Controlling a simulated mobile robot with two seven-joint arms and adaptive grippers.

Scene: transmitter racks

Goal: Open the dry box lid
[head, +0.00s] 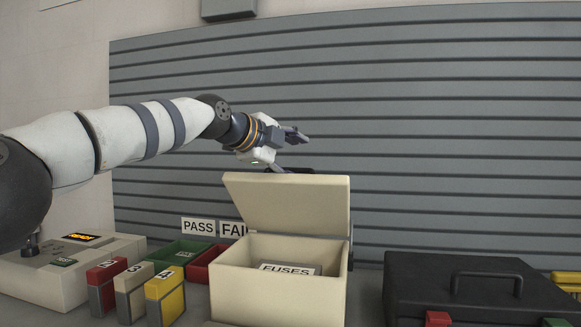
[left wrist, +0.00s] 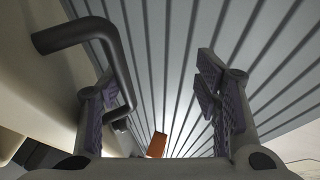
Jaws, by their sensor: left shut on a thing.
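The cream dry box (head: 263,297) stands at the front centre in the head view. Its lid (head: 290,205) is raised steeply, so the inside and a FUSES label (head: 288,269) show. My left gripper (head: 290,152) is at the lid's top edge, shut on the dark lid handle (head: 292,171). In the left wrist view the bent handle (left wrist: 112,45) lies against the left finger, and the fingers of the left gripper (left wrist: 165,98) stand well apart. The right gripper is not in view.
A black case (head: 470,285) stands right of the box. Numbered red, cream and yellow blocks (head: 165,297), a green tray (head: 178,252), a red tray (head: 203,262) and a beige device (head: 50,275) stand left. A grey slatted wall (head: 440,130) is behind.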

